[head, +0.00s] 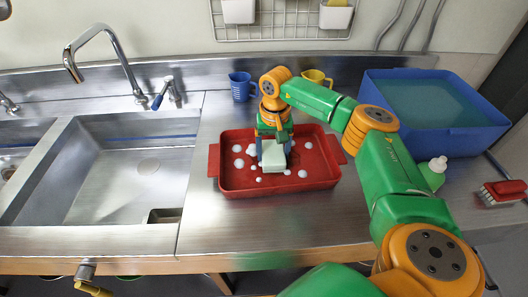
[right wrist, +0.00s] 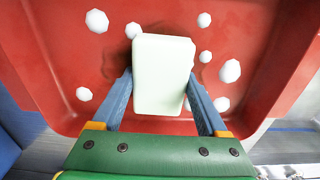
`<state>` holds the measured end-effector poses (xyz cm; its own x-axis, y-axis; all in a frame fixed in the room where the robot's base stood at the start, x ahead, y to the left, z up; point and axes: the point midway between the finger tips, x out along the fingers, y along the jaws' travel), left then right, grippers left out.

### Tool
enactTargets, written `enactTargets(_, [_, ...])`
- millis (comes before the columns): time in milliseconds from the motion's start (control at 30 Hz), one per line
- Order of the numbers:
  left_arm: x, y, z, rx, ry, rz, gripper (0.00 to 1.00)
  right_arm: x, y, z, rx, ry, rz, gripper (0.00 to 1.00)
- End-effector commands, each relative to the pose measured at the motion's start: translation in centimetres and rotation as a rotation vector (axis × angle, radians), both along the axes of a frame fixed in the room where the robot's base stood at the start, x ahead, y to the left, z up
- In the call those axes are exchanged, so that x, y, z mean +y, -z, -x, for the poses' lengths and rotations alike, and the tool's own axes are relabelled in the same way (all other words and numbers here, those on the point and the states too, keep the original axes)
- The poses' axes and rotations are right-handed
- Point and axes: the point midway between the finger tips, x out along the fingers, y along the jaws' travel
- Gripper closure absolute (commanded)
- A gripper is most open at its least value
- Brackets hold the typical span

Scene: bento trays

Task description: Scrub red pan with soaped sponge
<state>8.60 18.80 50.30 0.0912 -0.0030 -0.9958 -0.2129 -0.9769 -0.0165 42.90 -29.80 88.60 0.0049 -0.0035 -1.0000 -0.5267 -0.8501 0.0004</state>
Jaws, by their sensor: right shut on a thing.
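The red pan (head: 322,178) lies on the steel counter in the head view, with several white foam blobs on its floor. The pan floor (right wrist: 70,65) also fills most of the right wrist view. My left gripper is not in view.
A steel sink (head: 130,185) with a faucet is at left. A blue jug (head: 241,87) and yellow jug (head: 316,78) stand behind the pan. A blue tub of water (head: 455,137), a green bottle (head: 433,172) and a red brush (head: 503,191) are at right. Counter in front is clear.

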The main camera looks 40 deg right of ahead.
Motion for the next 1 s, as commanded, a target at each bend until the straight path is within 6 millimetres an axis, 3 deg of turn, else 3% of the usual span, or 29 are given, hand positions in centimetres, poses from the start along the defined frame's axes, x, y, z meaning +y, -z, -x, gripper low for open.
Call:
enactTargets(567, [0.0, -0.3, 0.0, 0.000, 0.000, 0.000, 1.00, -3.9, 0.2, 2.2, 0.000, 0.000, -0.001, 0.68])
enactTargets(733, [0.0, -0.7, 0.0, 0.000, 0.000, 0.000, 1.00, -3.6, 0.1, 2.0, 0.000, -0.002, -0.001, 0.68])
enactTargets(1000, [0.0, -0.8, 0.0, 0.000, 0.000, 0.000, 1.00, -0.9, 0.3, 0.5, 0.000, -0.002, -0.001, 0.68])
